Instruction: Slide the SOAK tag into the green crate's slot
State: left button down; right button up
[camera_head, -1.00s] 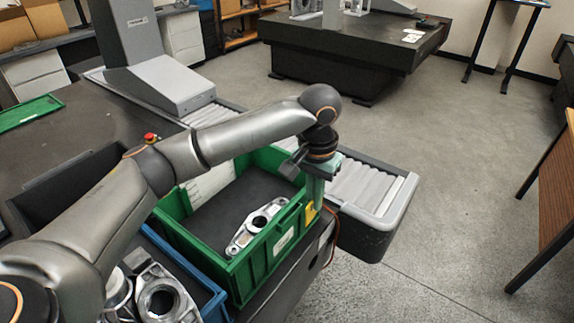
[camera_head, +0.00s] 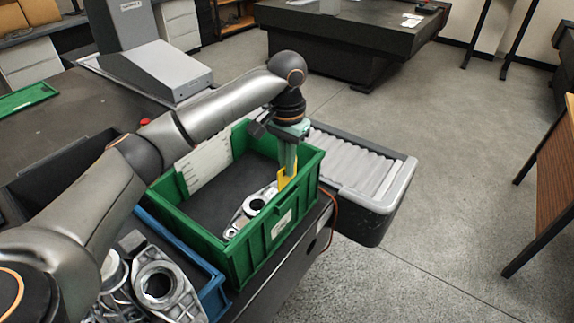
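The green crate (camera_head: 244,263) stands on the dark bench with a white label on its near right wall. My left gripper (camera_head: 286,172) points down over the right part of the crate, shut on the yellow SOAK tag (camera_head: 284,182). The tag hangs below the fingers, in front of the crate's inside near its right wall; its lettering is too small to read. I cannot tell whether it touches the crate. The slot cannot be made out. My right gripper is not in view.
A metal casting (camera_head: 248,209) lies in the crate. A blue crate (camera_head: 212,298) with several castings stands at the near left. A grey gantry column (camera_head: 160,70) stands at the back left. Open floor lies right.

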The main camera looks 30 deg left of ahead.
pick_arm(q)
jog(key=shift+f, duration=0.1)
jog(key=shift+f, duration=0.1)
jog(key=shift+f+p, duration=0.3)
jog(key=shift+f, duration=0.65)
jog(key=shift+p, duration=0.75)
jog(key=shift+f, duration=0.1)
dwell(0.5)
jog(key=shift+f+p, duration=0.15)
jog(key=shift+p, duration=0.7)
